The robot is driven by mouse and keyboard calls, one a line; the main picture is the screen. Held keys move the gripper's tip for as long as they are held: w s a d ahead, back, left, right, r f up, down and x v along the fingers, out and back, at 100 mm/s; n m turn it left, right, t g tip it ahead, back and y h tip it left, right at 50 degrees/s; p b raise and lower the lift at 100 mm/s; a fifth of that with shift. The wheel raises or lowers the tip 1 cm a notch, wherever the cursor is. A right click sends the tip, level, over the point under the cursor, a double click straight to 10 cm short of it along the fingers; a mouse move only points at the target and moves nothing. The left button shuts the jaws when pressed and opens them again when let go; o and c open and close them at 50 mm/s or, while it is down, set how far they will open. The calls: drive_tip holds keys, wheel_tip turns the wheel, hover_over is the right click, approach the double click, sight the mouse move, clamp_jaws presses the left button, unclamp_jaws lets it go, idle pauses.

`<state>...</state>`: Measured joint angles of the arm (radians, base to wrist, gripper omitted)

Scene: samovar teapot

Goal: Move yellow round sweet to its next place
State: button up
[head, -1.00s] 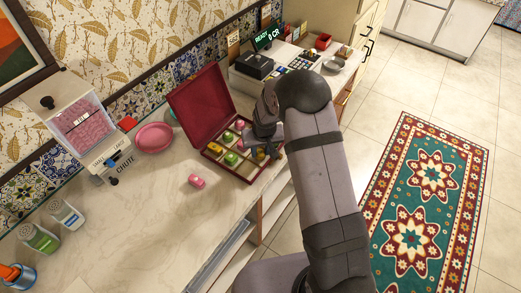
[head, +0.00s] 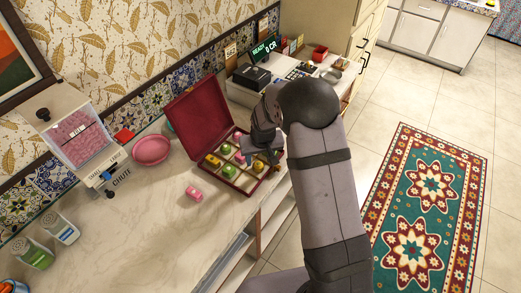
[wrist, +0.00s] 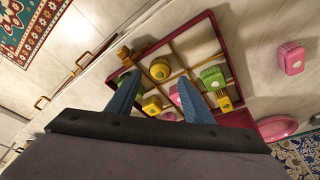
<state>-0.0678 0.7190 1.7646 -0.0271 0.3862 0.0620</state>
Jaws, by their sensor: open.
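The yellow round sweet (head: 258,167) lies in a compartment of the open maroon box (head: 239,184), near the box's right front side. It also shows in the wrist view (wrist: 159,69), lying in line with the space between my two blue fingers. My gripper (wrist: 159,79) is open and empty above the box. I cannot tell its exact height over the sweet. In the head view my gripper (head: 266,153) partly covers the compartments behind the sweet. Green sweets (wrist: 212,77), other yellow sweets (wrist: 153,105) and a pink sweet (wrist: 168,116) lie in other compartments, some partly hidden by my fingers.
A pink sweet (head: 194,193) lies on the counter outside the box. The raised lid (head: 200,116) stands behind the compartments. A pink plate (head: 151,150), a chute dispenser (head: 85,140) and shakers (head: 61,228) stand to the left.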

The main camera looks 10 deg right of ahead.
drive_tip(key=b+v, duration=0.1)
drive_tip(key=v, duration=0.7)
drive_tip(key=shift+r+b, duration=0.2)
drive_tip(key=shift+b, duration=0.2)
drive_tip(key=s+d+g, duration=0.3)
drive_tip(key=s, duration=2.3)
